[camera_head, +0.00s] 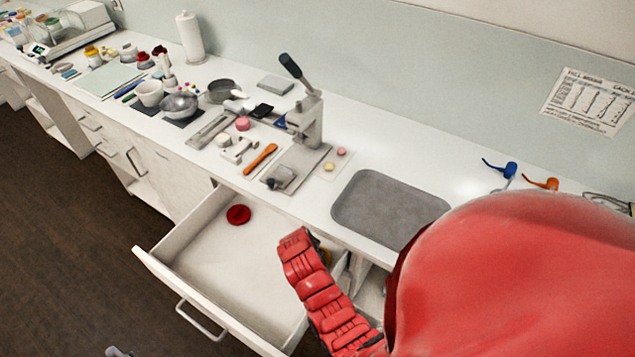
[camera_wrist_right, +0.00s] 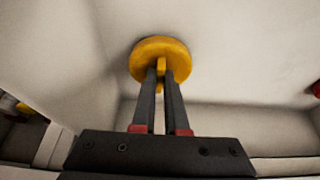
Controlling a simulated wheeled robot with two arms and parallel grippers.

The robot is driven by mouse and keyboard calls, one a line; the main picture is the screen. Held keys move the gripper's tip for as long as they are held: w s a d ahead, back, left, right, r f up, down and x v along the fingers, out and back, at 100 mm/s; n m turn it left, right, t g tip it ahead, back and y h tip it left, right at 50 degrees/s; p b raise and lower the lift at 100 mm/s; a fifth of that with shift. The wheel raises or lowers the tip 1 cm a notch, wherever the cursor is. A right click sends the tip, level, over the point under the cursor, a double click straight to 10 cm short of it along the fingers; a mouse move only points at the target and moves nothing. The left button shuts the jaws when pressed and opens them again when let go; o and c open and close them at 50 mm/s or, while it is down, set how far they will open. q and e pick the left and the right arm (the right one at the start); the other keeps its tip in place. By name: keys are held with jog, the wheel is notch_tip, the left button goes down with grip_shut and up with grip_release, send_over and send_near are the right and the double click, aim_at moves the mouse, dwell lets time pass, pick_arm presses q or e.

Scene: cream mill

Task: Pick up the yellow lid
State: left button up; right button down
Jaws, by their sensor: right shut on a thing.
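The yellow lid (camera_wrist_right: 176,48) is a round disc with a small raised knob. In the right wrist view it is inside the white drawer (camera_head: 205,262), close to a drawer wall. My right gripper (camera_wrist_right: 161,72) is shut on the lid's knob, with one finger on each side. I cannot tell whether the lid touches the drawer floor. In the head view my red right arm reaches into the drawer and hides most of the gripper; only a small yellow patch of the lid (camera_head: 327,257) shows. My left gripper is not clearly in view.
A red lid (camera_head: 238,214) lies in the open drawer; its edge shows in the right wrist view (camera_wrist_right: 316,89). The drawer walls surround the gripper. On the counter above are a grey tray (camera_head: 385,210), a lever press (camera_head: 303,120), an orange-handled tool (camera_head: 260,158) and several bowls.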

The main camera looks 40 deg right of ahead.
notch_tip(320, 180, up, 6)
jog(key=b, duration=0.3)
jog(key=shift+a+b, duration=0.15)
jog(key=shift+b, duration=0.15)
jog(key=w+a+b, duration=0.3)
jog(key=w+a, duration=0.2)
jog(key=a, duration=0.3)
jog(key=w+a+b, duration=0.3)
jog(key=w+a, duration=0.2)
jog(key=a, duration=0.3)
jog(key=shift+w+r, duration=0.2)
jog(key=shift+w, duration=0.15)
